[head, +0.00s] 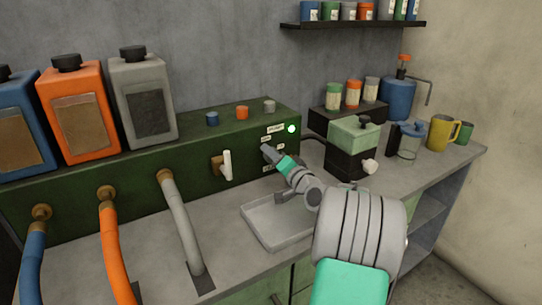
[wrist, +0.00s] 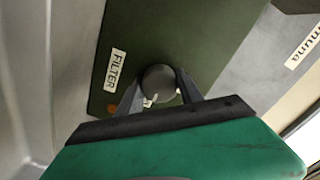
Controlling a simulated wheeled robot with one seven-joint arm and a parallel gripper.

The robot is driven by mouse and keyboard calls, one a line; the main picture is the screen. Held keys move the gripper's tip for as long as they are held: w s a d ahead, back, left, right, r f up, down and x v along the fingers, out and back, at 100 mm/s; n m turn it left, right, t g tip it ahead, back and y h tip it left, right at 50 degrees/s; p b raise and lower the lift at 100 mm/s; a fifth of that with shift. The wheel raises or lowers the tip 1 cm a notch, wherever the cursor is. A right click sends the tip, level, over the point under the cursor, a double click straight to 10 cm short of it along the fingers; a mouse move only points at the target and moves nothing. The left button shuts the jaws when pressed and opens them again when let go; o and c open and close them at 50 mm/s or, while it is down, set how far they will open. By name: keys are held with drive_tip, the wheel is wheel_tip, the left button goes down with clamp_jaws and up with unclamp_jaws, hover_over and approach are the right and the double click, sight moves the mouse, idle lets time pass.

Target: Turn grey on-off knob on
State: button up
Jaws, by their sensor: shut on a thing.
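In the wrist view, a round grey knob (wrist: 159,80) sits on the face of the dark green panel, beside a white label reading FILTER (wrist: 117,70). My gripper (wrist: 159,90) has one finger on each side of the knob and is shut on it. A small light mark shows at the knob's lower edge. In the head view, my gripper (head: 267,151) reaches the right part of the green machine's front (head: 120,171), and its fingers hide the knob. A green light (head: 291,129) glows at the upper right of that front.
A white-handled tap (head: 226,165) sticks out left of my gripper. A grey tray (head: 284,231) lies on the counter below my arm. A green-and-black grinder-like box (head: 352,143) stands to the right. Blue, orange and grey hoses (head: 182,225) run down at the left.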

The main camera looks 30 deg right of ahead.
drive_tip(key=o, duration=1.4)
drive_tip(key=shift+s, duration=0.3)
drive_tip(key=s, duration=0.7)
drive_tip(key=shift+s+a, duration=0.1)
drive_tip(key=shift+a, duration=0.2)
drive_tip(key=shift+f, duration=0.1)
